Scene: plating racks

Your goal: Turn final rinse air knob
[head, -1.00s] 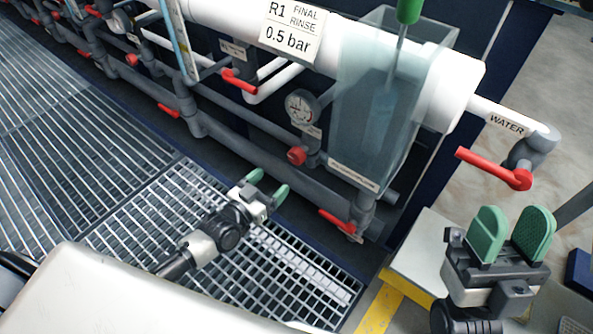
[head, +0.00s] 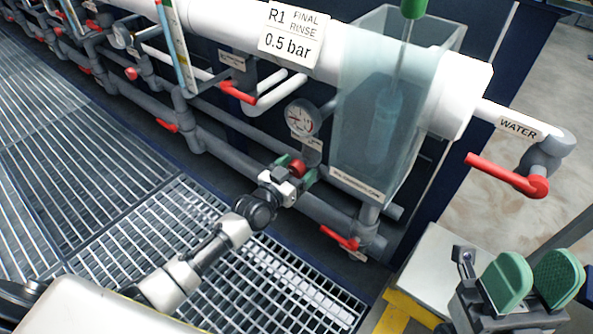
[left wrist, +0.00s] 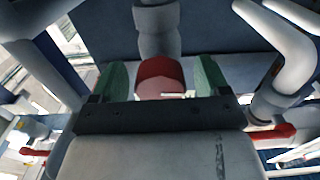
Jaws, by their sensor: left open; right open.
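The final rinse air knob is a red knob (head: 297,167) below a round pressure gauge (head: 303,118), under the sign reading "R1 FINAL RINSE 0.5 bar" (head: 291,33). My left gripper (head: 293,174) is open at the knob. In the left wrist view the red knob (left wrist: 162,78) sits between the green fingertips, with a visible gap at the right finger; contact at the left finger cannot be told. My right gripper (head: 532,279) is open and empty at the lower right, away from the pipes.
Red lever handles stand nearby: one above left (head: 238,92), one below right (head: 340,238), one on the water pipe (head: 507,174). A clear tank (head: 372,150) stands right of the gauge. Metal grating (head: 120,215) covers the floor.

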